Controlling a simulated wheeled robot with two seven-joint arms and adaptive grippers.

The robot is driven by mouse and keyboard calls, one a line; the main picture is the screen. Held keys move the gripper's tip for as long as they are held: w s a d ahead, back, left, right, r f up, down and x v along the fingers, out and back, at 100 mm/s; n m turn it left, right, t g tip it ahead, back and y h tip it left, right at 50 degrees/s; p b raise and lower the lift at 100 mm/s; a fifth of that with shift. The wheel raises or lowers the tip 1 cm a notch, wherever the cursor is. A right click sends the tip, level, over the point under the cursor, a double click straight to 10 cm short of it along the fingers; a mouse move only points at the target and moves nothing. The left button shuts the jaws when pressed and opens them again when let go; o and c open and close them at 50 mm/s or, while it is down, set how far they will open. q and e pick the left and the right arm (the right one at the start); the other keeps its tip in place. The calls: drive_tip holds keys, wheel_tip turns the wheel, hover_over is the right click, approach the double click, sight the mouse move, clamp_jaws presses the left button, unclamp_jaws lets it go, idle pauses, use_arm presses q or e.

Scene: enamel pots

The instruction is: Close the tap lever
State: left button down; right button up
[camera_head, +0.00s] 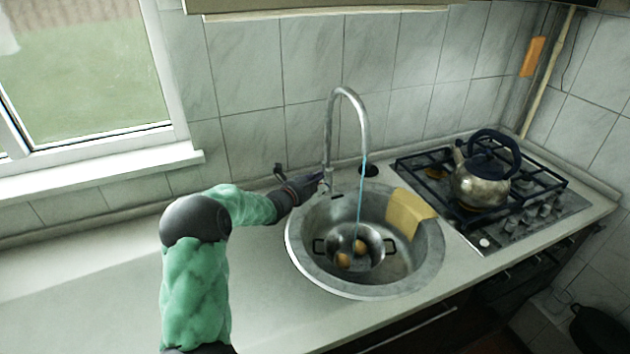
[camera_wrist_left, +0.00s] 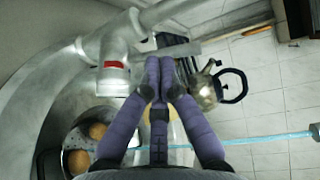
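The chrome tap (camera_head: 328,150) rises behind the sink, and its spout arches over the basin. A thin blue water stream (camera_head: 361,190) runs from the spout into a two-handled pot (camera_head: 372,250) in the sink. My left gripper (camera_head: 322,182) is at the tap's base, on its left side. In the left wrist view, the tap body (camera_wrist_left: 113,75) has a red mark and stands left of my fingers. My fingertips (camera_wrist_left: 160,66) are together, right by a grey bar (camera_wrist_left: 182,49) that looks like the lever; whether they touch it is unclear. My right gripper is out of view.
The round sink (camera_head: 300,245) has a yellow cloth (camera_head: 408,212) over its right rim. Round brownish items lie in the pot. A metal kettle (camera_head: 480,185) stands on the gas hob (camera_head: 545,205) at right. The counter left of the sink is clear.

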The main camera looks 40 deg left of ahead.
use_arm(q)
drive_tip(key=p, duration=0.1)
drive_tip(key=r+p, duration=0.1)
drive_tip(key=p, duration=0.1)
drive_tip(key=shift+w+a+g, duration=0.15)
drive_tip(key=shift+w+g, duration=0.15)
drive_tip(key=shift+g, duration=0.1)
drive_tip(key=shift+w+a+p, duration=0.15)
drive_tip(key=shift+w+p, duration=0.1)
drive_tip(key=shift+p, duration=0.3)
drive_tip(key=shift+w+a, duration=0.15)
drive_tip(key=shift+w, duration=0.15)
